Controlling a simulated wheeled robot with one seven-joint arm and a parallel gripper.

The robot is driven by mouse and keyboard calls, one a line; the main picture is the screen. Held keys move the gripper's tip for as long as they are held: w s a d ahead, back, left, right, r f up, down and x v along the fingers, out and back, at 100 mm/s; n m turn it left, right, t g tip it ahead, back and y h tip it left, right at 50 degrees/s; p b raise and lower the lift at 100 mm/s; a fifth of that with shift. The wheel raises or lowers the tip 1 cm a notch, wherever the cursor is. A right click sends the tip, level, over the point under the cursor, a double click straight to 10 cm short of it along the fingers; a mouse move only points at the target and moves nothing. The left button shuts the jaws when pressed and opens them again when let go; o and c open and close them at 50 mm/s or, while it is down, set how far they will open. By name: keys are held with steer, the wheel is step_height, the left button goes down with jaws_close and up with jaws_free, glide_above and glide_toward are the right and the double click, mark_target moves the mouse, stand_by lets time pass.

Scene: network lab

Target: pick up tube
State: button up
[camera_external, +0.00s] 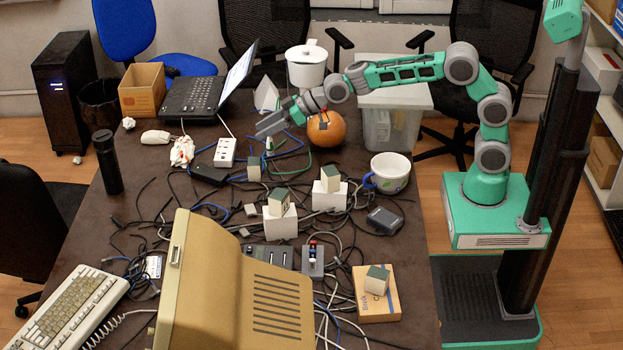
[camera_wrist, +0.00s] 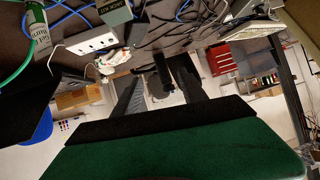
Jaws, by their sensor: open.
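A small white and green tube (camera_external: 269,146) stands among the cables near the far middle of the table, close to my gripper. In the wrist view a tube with printed lettering (camera_wrist: 38,28) shows at the upper left, partly cut off by the frame edge. My gripper (camera_external: 262,130) is open and reaches left over the table, its fingers just left of and above the tube in the picture. In the wrist view its two dark fingers (camera_wrist: 158,85) are spread apart with nothing held between them. The tube is outside the fingers.
An orange pumpkin-like ball (camera_external: 326,129) sits under my wrist. A white power strip (camera_external: 225,152), a laptop (camera_external: 205,90), a white lidded pot (camera_external: 306,66) and a mug (camera_external: 388,173) stand around. Tangled cables cover much of the table; little room is clear.

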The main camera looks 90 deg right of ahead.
steer(key=s+d+r+m+h+b, duration=0.1)
steer(key=s+d+m+h, duration=0.25)
steer(key=d, duration=0.25)
steer(key=s+d+r+m+h, duration=0.1)
steer(key=s+d+m+h, duration=0.1)
steer(key=d+h, duration=0.25)
glide_toward(270, 150)
steer(key=shift+w+d+f+m, duration=0.15)
steer(key=shift+w+d+m, duration=0.05)
steer(key=shift+w+d, duration=0.25)
steer(key=shift+w+d+f+m, duration=0.15)
steer(key=shift+w+d, duration=0.2)
steer(key=shift+d, duration=0.2)
steer(key=x, duration=0.7)
steer(key=shift+d, duration=0.15)
steer(key=shift+w+d+f, duration=0.1)
steer(key=shift+w+d, duration=0.05)
steer(key=shift+w, duration=0.3)
steer(key=shift+c, duration=0.3)
jaws_close()
